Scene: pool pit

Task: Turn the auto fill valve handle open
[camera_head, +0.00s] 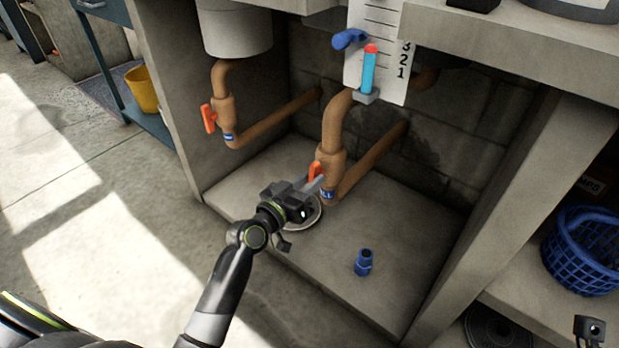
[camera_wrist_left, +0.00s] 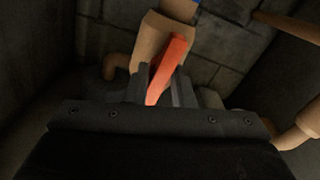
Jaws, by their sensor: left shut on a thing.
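The orange-red valve handle (camera_head: 316,169) sits on the brown pipe valve (camera_head: 331,160) near the middle of the head view, above a small blue label. My left gripper (camera_head: 312,184) reaches in from the lower left and is shut on this handle. In the left wrist view the handle (camera_wrist_left: 172,62) rises between the two grey fingers (camera_wrist_left: 160,90), beside the brown valve body (camera_wrist_left: 155,42). The fingers hide its lower part.
A second brown valve with a red handle (camera_head: 208,118) stands to the left. A white gauge board with a blue tube (camera_head: 369,70) hangs above. A blue fitting (camera_head: 363,262) stands on the slab. Concrete walls close both sides; a blue basket (camera_head: 585,250) is at right.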

